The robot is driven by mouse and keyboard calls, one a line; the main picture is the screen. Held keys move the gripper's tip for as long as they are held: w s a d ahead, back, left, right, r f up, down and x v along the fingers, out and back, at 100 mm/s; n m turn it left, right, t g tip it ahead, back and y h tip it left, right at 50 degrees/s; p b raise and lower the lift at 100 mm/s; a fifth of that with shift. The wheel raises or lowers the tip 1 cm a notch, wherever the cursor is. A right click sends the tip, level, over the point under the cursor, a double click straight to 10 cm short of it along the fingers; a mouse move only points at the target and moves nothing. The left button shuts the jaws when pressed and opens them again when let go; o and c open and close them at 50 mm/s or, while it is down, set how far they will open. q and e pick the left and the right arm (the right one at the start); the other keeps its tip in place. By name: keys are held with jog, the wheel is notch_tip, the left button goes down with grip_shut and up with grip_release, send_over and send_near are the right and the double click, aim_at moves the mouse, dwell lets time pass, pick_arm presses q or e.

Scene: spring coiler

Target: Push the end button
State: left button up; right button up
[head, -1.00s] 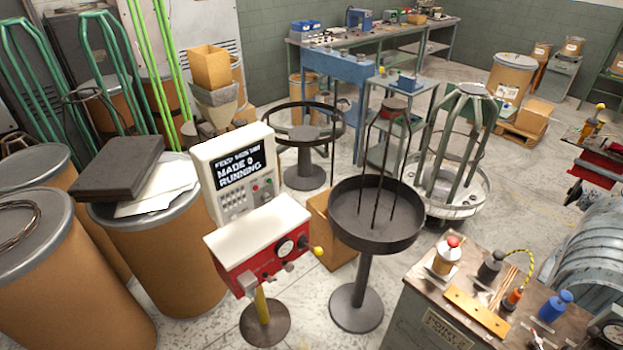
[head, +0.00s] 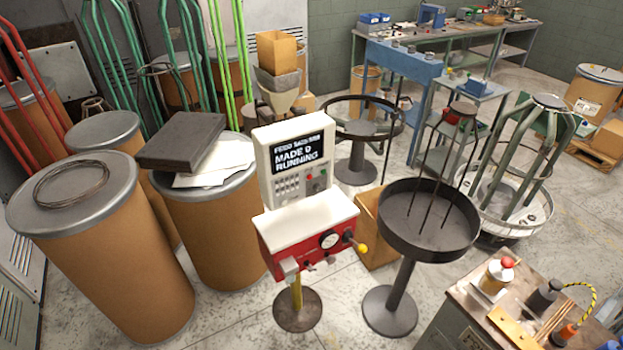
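A white control panel (head: 287,150) stands in the middle of the head view. Its dark screen (head: 299,153) reads "MADE 0" and "RUNNING". Below the screen are small buttons and knobs, among them a red one (head: 309,178). Which of these is the end button is too small to tell. In front of the panel is a red and white box (head: 306,232) on a yellow post, with a gauge and a yellow-knobbed lever (head: 361,248). Neither of my grippers is in view.
Large brown drums (head: 110,255) with grey lids stand at the left. A black round tray (head: 430,222) on a pedestal stands right of the red box. A workbench (head: 470,325) with bottles is at the lower right. Some floor is open between the stands.

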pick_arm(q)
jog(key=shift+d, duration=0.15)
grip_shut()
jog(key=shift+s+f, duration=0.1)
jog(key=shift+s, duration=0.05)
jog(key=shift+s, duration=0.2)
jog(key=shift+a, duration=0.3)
